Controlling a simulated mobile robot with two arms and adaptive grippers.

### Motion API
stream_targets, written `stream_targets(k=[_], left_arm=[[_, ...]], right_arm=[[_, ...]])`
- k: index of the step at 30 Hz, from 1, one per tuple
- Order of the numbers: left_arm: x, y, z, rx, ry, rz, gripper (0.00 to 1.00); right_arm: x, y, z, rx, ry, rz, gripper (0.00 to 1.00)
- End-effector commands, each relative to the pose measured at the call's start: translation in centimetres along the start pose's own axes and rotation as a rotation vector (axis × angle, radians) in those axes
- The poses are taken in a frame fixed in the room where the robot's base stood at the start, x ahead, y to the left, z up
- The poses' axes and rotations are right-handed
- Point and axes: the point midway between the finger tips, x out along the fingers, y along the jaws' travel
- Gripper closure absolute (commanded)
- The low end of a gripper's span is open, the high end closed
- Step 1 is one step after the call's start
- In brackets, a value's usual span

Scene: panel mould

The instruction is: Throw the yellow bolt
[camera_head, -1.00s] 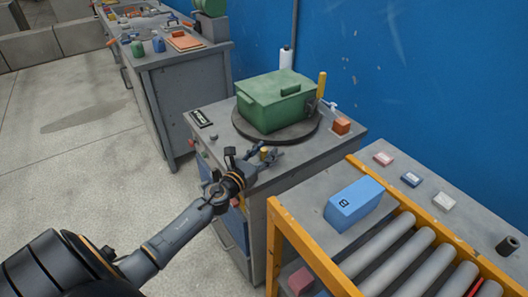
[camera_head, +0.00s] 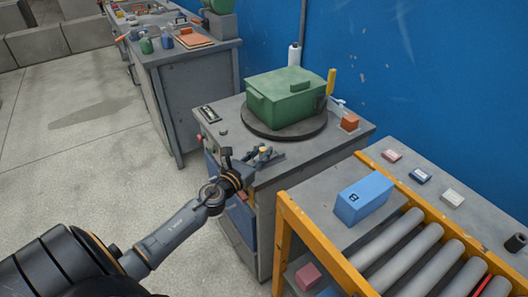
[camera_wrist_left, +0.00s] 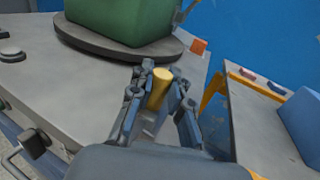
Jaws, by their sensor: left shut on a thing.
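The yellow bolt (camera_wrist_left: 160,88) shows as a short yellow cylinder in the left wrist view. It stands between the two dark fingers of my left gripper (camera_wrist_left: 161,72), which are shut on it. In the head view the left gripper (camera_head: 262,156) is at the front edge of the grey cabinet (camera_head: 339,141), and only a small yellow top of the bolt shows between its fingers. The bolt's lower part is hidden by the fingers. My right gripper is not in view.
A green box (camera_head: 286,97) sits on a dark round turntable (camera_head: 284,134) behind the gripper, with a yellow upright handle (camera_head: 331,82) beside it. An orange block (camera_head: 350,122) is on the cabinet. A roller conveyor (camera_head: 385,243) with a blue box (camera_head: 364,197) stands at right.

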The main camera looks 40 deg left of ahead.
Motion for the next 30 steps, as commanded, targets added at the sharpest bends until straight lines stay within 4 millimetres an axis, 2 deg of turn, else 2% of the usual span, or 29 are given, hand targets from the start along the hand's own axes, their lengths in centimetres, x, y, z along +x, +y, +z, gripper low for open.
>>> stream_targets(k=[1,3,4,12,16,20,30], left_arm=[[0.0,0.1,0.0,0.002,0.001,0.004,0.76],[0.0,0.1,0.0,0.002,0.0,0.003,0.62],[0.0,0.1,0.0,0.002,0.0,0.003,0.58],[0.0,0.1,0.0,0.001,0.0,0.001,0.58],[-0.7,0.1,-0.1,0.0,0.001,0.001,0.58],[-2.5,0.0,-0.1,0.0,0.002,0.001,0.58],[-9.3,0.1,-0.1,-0.005,0.001,0.006,0.58]], right_arm=[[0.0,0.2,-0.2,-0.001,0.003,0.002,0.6],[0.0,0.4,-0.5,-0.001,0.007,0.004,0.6],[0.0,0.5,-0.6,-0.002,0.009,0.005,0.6],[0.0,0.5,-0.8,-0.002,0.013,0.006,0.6],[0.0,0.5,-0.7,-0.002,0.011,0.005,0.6],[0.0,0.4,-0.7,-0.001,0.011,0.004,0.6],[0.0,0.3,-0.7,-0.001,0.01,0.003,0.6]])
